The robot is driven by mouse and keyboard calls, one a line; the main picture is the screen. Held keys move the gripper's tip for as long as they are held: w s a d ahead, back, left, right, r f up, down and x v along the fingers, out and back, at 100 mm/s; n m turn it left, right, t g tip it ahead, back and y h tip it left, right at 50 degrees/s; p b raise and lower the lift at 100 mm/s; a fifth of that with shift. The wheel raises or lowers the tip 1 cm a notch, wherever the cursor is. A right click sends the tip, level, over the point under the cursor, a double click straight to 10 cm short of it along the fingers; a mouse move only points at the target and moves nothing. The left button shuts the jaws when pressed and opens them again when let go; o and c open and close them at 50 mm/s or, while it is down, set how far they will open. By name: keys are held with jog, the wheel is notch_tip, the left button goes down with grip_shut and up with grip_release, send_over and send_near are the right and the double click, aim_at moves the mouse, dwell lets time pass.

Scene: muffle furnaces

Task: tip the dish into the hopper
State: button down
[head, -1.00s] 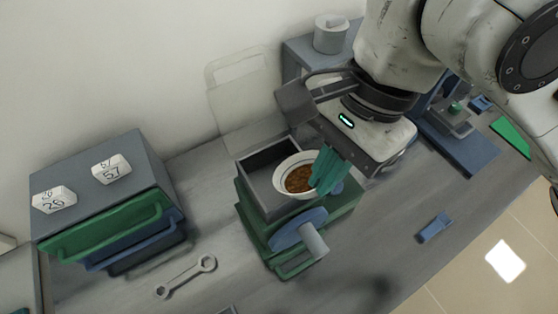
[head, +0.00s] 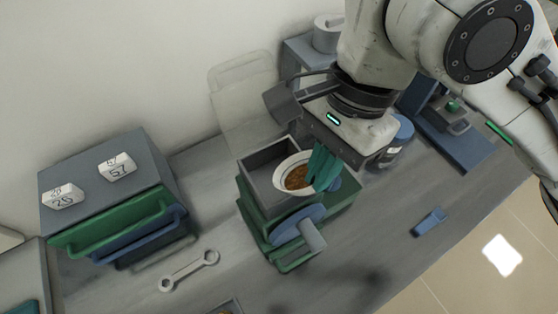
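The dish (head: 281,181) is a white bowl with a dark line inside its rim and brown granular contents. It is above the right part of the hopper, looking close to level or slightly tilted. The hopper (head: 258,167) is an open grey square box on top of a green machine (head: 257,222) with a blue wheel and a grey handle. My gripper (head: 322,171) has teal fingers at the dish's right rim. They look shut on that rim; the fingertips are partly hidden.
A clear panel (head: 241,95) stands behind the hopper. A grey cabinet (head: 95,170) with green and blue handles and two numbered tags is at left. A wrench (head: 188,270) and a blue clip (head: 430,222) lie on the bench. A jar (head: 396,143) stands behind my gripper.

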jog(key=shift+w+a+r+g+h+p, duration=0.15)
jog(key=shift+a+r+g+h+p, duration=0.2)
jog(key=shift+p, duration=0.95)
jog(key=shift+d+f, duration=0.1)
jog(key=shift+f, duration=0.05)
jog(key=shift+w+a+r+h+p, duration=0.15)
jog(key=shift+a+r+h+p, duration=0.15)
jog(key=shift+p, duration=1)
jog(key=shift+g+p, duration=0.25)
jog(key=shift+p, duration=0.1)
jog(key=shift+w+a+r+h+p, duration=0.1)
jog(key=shift+w+h+p, duration=0.1)
jog(key=shift+h+p, duration=0.2)
jog(key=shift+w+a+r+m+g+h, duration=0.3)
jog(key=shift+w+a+m+g+h, duration=0.1)
jog(key=shift+g+h, duration=0.2)
jog(key=shift+w+a+r+g+h, duration=0.25)
jog(key=shift+w+a+g+h, duration=0.15)
jog(key=shift+g+h, duration=0.2)
